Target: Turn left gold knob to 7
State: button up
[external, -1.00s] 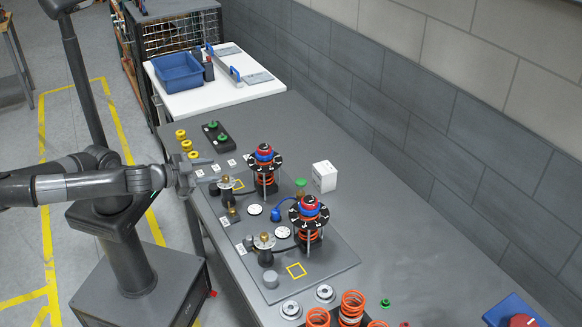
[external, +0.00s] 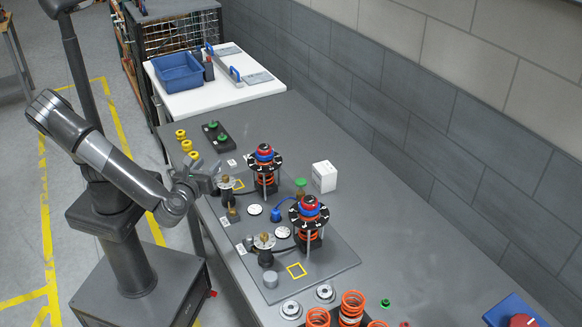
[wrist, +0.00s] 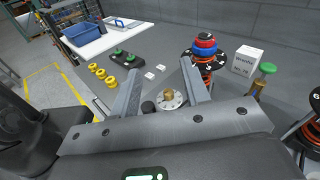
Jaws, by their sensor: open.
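The left gold knob (external: 226,180) sits on a round silver dial atop a dark post, at the far-left end of the grey fixture plate (external: 335,259). In the wrist view the gold knob (wrist: 169,93) and its pale dial show between my open fingers, a little nearer than the fingertips. My gripper (external: 208,171) is just left of the knob and tilted; it also shows in the wrist view (wrist: 162,68). It is open and empty. I cannot tell if a finger touches the dial. The dial's numbers are too small to read. A second gold knob (external: 264,237) stands nearer the camera.
A spring tower with a red and blue top (external: 264,155) stands right of the left knob, with another tower (external: 308,206) nearer. Yellow rings (external: 186,145) and a black tray (external: 216,137) lie beyond. A white box (external: 324,177) stands right.

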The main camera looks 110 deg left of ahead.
notch_tip(320, 180, up, 4)
jog(key=m, duration=0.1)
jog(key=y, duration=0.1)
send_near(224, 181)
jog(key=a, duration=1.1)
jog(key=shift+a+r, duration=0.1)
jog(key=shift+a, duration=0.1)
grip_shut()
jog(key=shift+m+t, duration=0.3)
jog(key=shift+m, duration=0.1)
